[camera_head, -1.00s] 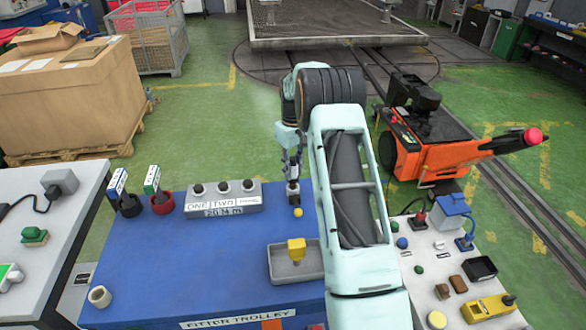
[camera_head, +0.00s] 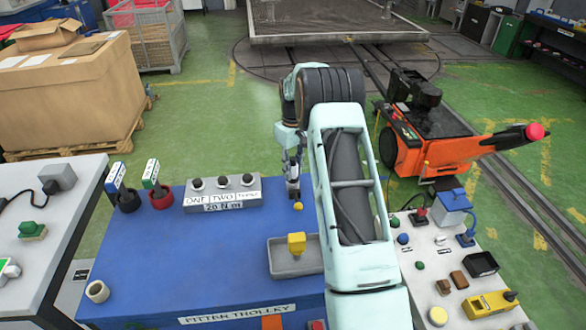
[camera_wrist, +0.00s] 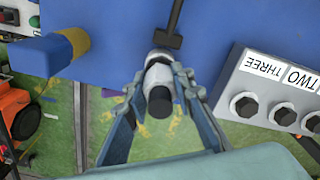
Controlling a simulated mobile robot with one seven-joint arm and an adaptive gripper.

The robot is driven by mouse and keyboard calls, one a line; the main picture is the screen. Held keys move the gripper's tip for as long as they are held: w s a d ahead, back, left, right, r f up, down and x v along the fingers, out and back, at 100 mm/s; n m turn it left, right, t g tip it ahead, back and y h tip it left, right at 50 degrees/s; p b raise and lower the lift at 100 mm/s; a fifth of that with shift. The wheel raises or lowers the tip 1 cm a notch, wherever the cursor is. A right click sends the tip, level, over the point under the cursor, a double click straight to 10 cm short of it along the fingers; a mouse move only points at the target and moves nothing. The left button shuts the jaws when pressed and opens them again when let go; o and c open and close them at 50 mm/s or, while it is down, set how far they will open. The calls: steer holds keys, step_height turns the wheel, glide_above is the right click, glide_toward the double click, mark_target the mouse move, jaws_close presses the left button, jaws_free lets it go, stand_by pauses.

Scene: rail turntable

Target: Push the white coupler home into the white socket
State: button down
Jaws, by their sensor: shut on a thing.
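In the wrist view my gripper (camera_wrist: 158,88) is shut on a pale cylindrical piece (camera_wrist: 158,72) with a dark round end facing the camera. It looks like the white coupler. In the head view my gripper (camera_head: 293,188) is above the far part of the blue trolley top (camera_head: 160,250), right of the knob panel. I cannot pick out the white socket. A dark T-shaped part (camera_wrist: 168,38) shows just beyond the held piece in the wrist view; I cannot tell whether they touch.
The knob panel (camera_head: 222,195) stands left of my gripper. A grey tray (camera_head: 283,268) with a yellow block (camera_head: 296,243) is nearer on the trolley. The trolley's middle left is clear. A blue-and-yellow part (camera_wrist: 58,50) shows in the wrist view.

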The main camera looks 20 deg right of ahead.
steer(key=shift+f, duration=0.35)
steer(key=c, duration=1.6)
jaws_free()
steer(key=shift+r, duration=0.1)
step_height(320, 180, up, 12)
steer(key=shift+f, duration=0.1)
